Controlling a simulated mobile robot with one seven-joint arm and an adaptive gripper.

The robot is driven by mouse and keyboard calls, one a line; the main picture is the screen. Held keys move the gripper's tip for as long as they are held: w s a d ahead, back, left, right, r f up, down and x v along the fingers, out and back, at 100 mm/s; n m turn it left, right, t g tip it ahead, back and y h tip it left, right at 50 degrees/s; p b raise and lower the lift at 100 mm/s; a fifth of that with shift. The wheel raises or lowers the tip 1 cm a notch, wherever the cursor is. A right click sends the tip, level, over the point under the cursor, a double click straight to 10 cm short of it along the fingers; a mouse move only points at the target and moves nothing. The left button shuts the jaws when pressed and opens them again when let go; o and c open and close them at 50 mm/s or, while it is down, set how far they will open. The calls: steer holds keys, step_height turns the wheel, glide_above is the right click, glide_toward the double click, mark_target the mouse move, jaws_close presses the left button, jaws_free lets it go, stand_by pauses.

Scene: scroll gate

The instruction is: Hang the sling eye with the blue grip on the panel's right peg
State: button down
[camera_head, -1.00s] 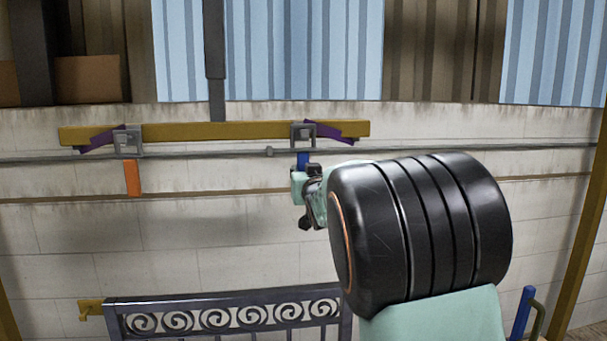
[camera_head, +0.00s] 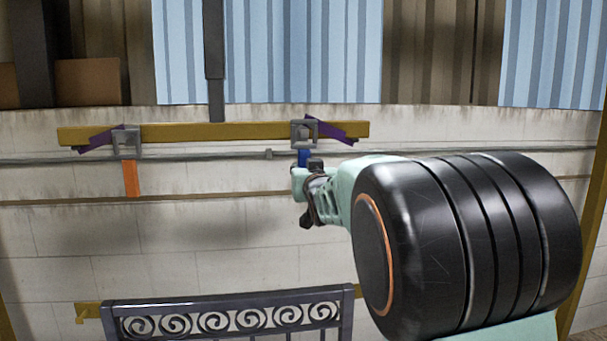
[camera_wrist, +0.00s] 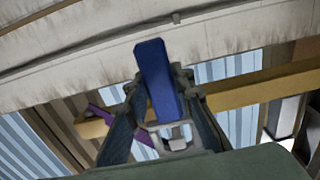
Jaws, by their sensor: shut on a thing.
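My gripper (camera_head: 304,168) is shut on the blue grip (camera_head: 303,157), which is mostly covered by the fingers in the head view. In the wrist view the blue grip (camera_wrist: 158,78) stands between the two fingers. Its grey square sling eye (camera_head: 304,132) is above the grip, in front of the right end of the yellow beam (camera_head: 215,131). A purple sling (camera_head: 335,132) runs from it to the right. I cannot tell whether the eye is around a peg.
A second grey eye (camera_head: 126,142) with an orange grip (camera_head: 130,178) hangs at the beam's left end. A grey column (camera_head: 214,60) holds the beam. A yellow bracket (camera_head: 88,311) is at the panel's left. A horizontal rail (camera_head: 225,155) runs along the pale wall behind.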

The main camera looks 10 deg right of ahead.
steer(key=shift+s+b, duration=1.75)
steer(key=shift+s, duration=0.7)
steer(key=shift+s+b, duration=1.05)
steer(key=shift+s, duration=1.45)
steer(key=shift+r, duration=0.1)
steer(key=shift+w+f, duration=0.1)
steer(key=shift+f, duration=0.15)
